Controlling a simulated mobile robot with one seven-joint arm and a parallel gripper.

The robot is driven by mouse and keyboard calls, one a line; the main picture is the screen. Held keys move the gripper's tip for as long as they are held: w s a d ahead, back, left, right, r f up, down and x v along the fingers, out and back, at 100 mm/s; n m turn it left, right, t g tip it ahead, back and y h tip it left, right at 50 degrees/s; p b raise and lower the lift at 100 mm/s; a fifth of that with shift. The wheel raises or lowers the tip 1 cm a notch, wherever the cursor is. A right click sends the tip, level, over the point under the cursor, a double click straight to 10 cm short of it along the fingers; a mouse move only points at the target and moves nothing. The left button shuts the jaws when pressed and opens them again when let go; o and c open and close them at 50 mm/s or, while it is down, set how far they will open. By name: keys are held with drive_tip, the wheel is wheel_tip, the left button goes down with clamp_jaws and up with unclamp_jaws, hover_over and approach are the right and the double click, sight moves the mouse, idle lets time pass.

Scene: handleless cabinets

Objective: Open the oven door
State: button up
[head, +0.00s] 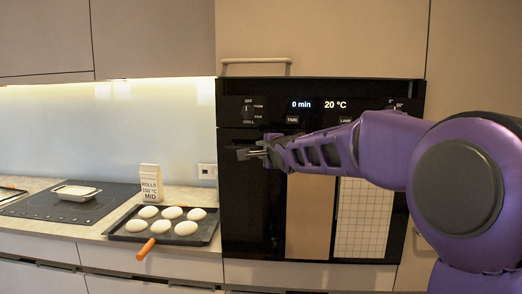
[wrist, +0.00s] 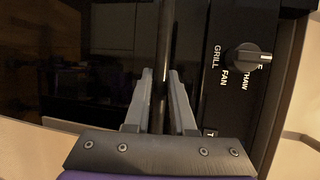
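The built-in oven has a black glass door (head: 252,215) that is closed in the head view. A dark bar handle (wrist: 165,45) runs along the door's top edge and shows upright in the wrist view. My gripper (head: 243,154) is at the upper left of the door, just in front of it. In the wrist view, the two grey fingers of my gripper (wrist: 160,75) stand apart on either side of the handle. A small gap seems to show at the left finger; firm contact cannot be made out. My arm hides part of the door and panel.
The control panel with a knob (head: 248,111) is above the door; the knob also shows in the wrist view (wrist: 248,57).

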clamp_jaws()
idle(1.1)
